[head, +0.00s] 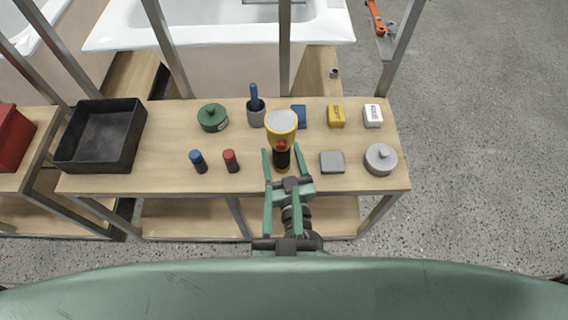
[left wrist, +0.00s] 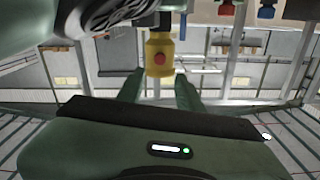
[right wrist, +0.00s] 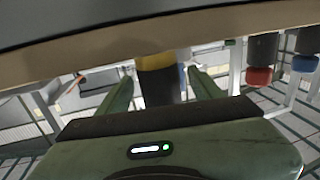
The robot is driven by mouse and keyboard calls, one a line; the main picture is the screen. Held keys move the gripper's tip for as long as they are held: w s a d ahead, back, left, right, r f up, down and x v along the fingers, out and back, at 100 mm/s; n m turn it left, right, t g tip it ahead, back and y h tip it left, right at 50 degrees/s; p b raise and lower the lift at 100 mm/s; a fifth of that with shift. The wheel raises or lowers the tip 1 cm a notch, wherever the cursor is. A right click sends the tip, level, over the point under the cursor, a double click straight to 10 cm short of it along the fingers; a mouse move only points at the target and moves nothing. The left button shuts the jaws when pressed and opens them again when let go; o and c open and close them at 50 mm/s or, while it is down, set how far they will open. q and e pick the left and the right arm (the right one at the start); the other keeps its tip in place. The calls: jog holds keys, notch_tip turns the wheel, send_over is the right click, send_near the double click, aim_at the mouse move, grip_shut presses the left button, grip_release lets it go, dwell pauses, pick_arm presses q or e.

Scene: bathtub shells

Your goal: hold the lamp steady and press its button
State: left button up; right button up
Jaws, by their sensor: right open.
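The lamp (head: 281,125) stands upright near the table's front edge, with a yellow head, a black handle and a red button (head: 281,146). My right gripper (right wrist: 160,82) is open low down, its fingers on either side of the lamp's black handle (right wrist: 160,92); I cannot tell if they touch it. My left gripper (head: 287,188) is higher, in front of the lamp, and partly overlaps the right one. In the left wrist view, the yellow head (left wrist: 160,45) and red button (left wrist: 159,58) show between and beyond its parted fingers.
On the wooden table (head: 165,182), a red-topped bottle (head: 231,161) and a blue-topped bottle (head: 198,161) stand left of the lamp. A grey block (head: 332,162) and a grey lidded pot (head: 381,159) are right. A blue-handled item in a grey cup (head: 256,112) is behind.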

jog(key=shift+w, duration=0.1)
jog(key=c, duration=1.3)
pick_arm(q)
jog(key=shift+c, duration=0.6)
pick_arm(e)
grip_shut()
pick_arm(q)
grip_shut()
